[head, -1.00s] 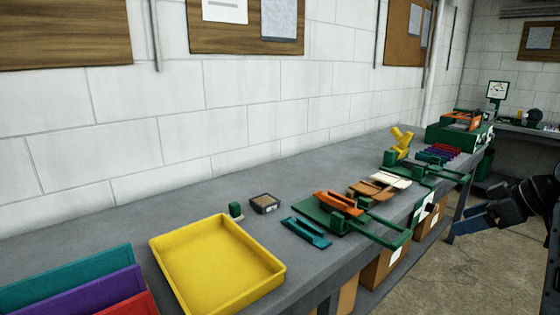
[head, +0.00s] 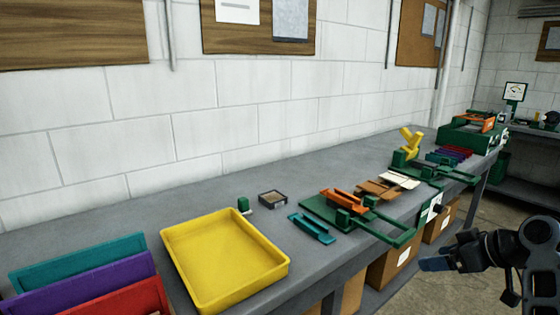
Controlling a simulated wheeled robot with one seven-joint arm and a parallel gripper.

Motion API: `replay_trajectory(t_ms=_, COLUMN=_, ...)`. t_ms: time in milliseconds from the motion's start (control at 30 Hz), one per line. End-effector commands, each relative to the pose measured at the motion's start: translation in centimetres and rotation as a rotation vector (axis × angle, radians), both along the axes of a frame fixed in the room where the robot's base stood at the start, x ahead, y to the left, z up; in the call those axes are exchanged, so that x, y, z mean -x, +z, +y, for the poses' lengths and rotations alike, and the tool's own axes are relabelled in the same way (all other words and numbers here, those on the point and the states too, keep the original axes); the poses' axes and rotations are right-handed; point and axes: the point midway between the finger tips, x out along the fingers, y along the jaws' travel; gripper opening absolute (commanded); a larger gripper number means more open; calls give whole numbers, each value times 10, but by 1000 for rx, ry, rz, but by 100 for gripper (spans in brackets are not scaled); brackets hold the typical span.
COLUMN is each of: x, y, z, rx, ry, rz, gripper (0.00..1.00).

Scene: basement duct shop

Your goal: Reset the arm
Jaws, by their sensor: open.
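My gripper (head: 440,264) is at the lower right in the head view, on the dark end of my arm. Its blue fingers point left, toward the front of the bench. It is open and nothing shows between the fingers. It is out over the floor, in front of the bench and apart from it.
A grey bench (head: 120,218) runs along the wall. It bears a yellow tray (head: 226,262), a teal piece (head: 311,229), a green fixture with an orange part (head: 343,201), and a yellow piece (head: 411,140). Cardboard boxes (head: 395,262) stand below. Floor is clear at right.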

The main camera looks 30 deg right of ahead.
Motion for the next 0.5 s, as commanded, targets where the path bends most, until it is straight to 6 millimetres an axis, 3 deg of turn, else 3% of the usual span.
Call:
replay_trajectory(t_ms=267, x=-8, y=-75, z=97, rx=-28, ry=-110, rz=-23, gripper=78)
replay_trajectory(t_ms=500, x=20, y=-115, z=181, rx=-8, ry=-187, rz=-61, gripper=78)
